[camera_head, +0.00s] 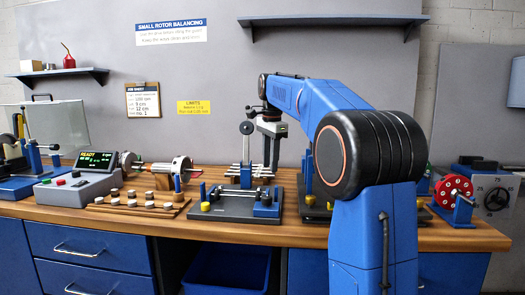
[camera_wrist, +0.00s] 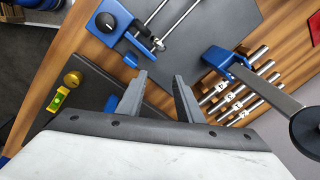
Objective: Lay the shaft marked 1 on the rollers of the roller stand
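Several steel shafts (camera_wrist: 240,100) lie side by side at the right in the wrist view, with pale marks too small to read. In the head view the shafts (camera_head: 238,170) lie behind a low dark stand. I cannot tell which shaft is marked 1. That dark stand (camera_head: 235,208) has a blue block and thin rods; its two rods (camera_wrist: 170,22) show in the wrist view. A second dark stand (camera_head: 316,214) is partly behind my arm. I cannot tell which is the roller stand. My gripper (camera_wrist: 160,80) is open, fingers apart and empty, above the bench near the shafts.
A blue post holder (camera_wrist: 215,57) with a grey bar and dark disc (camera_wrist: 307,132) reaches past the shafts. A yellow knob (camera_wrist: 72,78) and a level (camera_wrist: 58,99) lie left. A control box (camera_head: 80,190), rotor (camera_head: 170,168), weight tray (camera_head: 130,208) and red wheel (camera_head: 453,190) occupy the bench.

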